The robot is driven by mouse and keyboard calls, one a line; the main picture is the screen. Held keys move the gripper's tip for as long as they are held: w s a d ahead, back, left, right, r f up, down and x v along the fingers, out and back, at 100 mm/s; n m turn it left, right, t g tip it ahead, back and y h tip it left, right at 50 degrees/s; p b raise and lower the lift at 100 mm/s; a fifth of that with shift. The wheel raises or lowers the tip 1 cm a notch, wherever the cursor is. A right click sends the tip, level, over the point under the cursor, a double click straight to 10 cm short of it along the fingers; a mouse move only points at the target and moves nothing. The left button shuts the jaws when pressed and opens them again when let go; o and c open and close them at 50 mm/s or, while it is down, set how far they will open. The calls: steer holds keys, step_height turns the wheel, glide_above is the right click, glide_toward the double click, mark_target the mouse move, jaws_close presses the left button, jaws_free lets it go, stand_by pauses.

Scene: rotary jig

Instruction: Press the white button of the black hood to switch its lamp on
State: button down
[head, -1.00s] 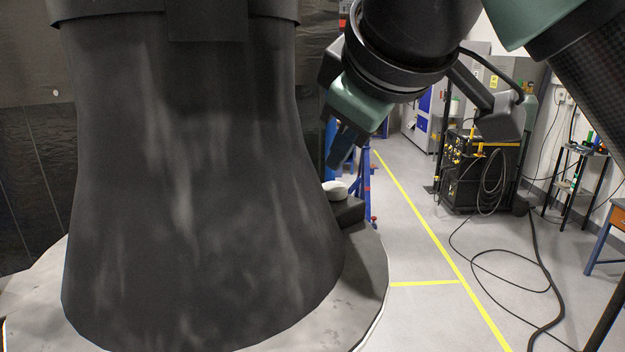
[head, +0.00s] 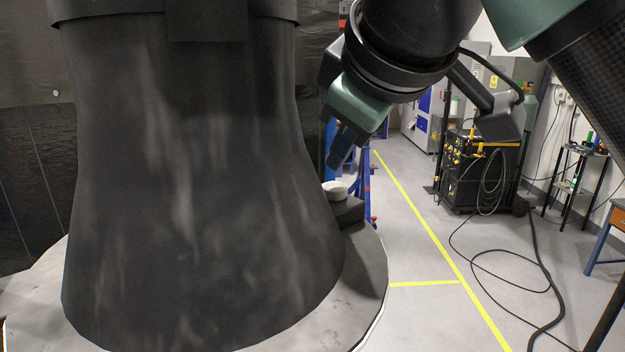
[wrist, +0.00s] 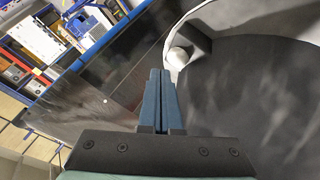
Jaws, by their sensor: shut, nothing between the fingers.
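The black hood (head: 200,190) stands large on a round pale base (head: 368,275) in the head view, and its dark side fills the right of the wrist view (wrist: 265,100). The white button (head: 335,190) sits on a small dark block (head: 349,210) at the hood's right side; it also shows in the wrist view (wrist: 180,57), just beyond my fingertips. My gripper (head: 337,166) is shut and empty, pointing down and left just above the button. In the wrist view its blue fingers (wrist: 161,72) lie together. A small gap seems to remain, but I cannot tell exactly. No lit lamp shows.
A blue stand (head: 368,185) is behind the block. A black machine with cables (head: 478,170) stands on the floor to the right. A dark sheet (head: 30,150) hangs behind the hood. The floor with yellow lines (head: 440,240) is open.

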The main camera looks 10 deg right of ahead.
mark_target(341, 188)
steer(key=shift+f, duration=0.1)
steer(key=shift+f+b, duration=0.3)
steer(key=shift+f, duration=0.1)
steer(key=shift+f+b, duration=0.35)
steer(key=shift+f, duration=0.1)
stand_by(0.7)
steer(key=shift+r, duration=0.15)
steer(key=shift+r+p, duration=0.75)
steer(key=shift+p, duration=0.1)
steer(key=shift+r, duration=0.15)
step_height(341, 188, up, 3)
steer(key=shift+r+p, duration=0.15)
steer(key=shift+p, duration=1)
step_height(341, 188, up, 2)
steer(key=shift+r, duration=0.25)
